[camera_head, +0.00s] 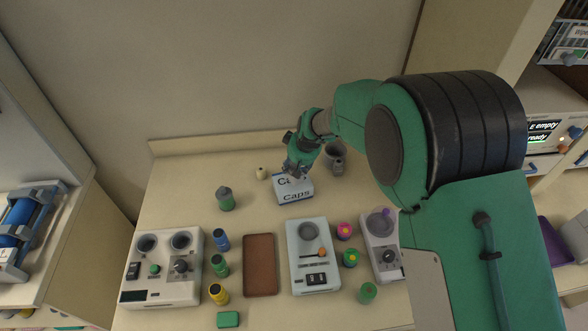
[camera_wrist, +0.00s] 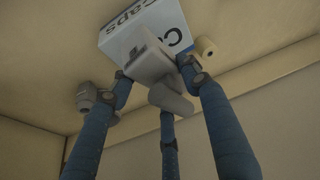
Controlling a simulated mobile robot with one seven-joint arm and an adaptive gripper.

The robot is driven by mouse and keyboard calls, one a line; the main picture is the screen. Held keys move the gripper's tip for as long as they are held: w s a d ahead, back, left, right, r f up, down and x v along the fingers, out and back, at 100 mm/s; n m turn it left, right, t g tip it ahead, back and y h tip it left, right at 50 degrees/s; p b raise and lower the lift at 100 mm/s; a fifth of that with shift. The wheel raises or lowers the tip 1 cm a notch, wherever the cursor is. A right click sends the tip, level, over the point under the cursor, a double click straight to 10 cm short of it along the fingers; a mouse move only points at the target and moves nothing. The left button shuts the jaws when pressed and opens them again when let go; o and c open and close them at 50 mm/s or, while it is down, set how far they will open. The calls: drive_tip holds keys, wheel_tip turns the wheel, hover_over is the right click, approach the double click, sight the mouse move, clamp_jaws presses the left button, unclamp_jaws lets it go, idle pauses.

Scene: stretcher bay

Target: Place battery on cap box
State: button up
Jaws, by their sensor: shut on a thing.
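The cap box (camera_head: 297,192), white with "Caps" lettering, lies on the table near the back. It also shows at the top of the wrist view (camera_wrist: 116,42). My gripper (camera_head: 296,168) is at the box's back edge in the head view. In the wrist view its blue fingers (camera_wrist: 160,82) are closed around a grey, angular thing, which I take to be the battery (camera_wrist: 150,62). The battery overlaps the box in that view. Whether it touches the box top I cannot tell. In the head view my fingers mostly hide it.
A green-grey bottle (camera_head: 225,199) stands further left. In front are a brown tray (camera_head: 260,265), a white device (camera_head: 313,258) and several small jars.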

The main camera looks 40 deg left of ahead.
drive_tip(key=shift+w+a, duration=0.5)
drive_tip(key=shift+a, duration=0.1)
drive_tip(key=shift+f, duration=1.75)
drive_tip(key=shift+f, duration=0.15)
drive_tip(key=o, duration=1.6)
drive_tip(key=shift+c, duration=0.2)
drive_tip(key=shift+d+r, duration=0.1)
drive_tip(key=shift+r, duration=0.25)
drive_tip(key=v, duration=1.1)
drive_tip(key=shift+s+d+r, duration=0.2)
drive_tip(key=shift+d, duration=0.05)
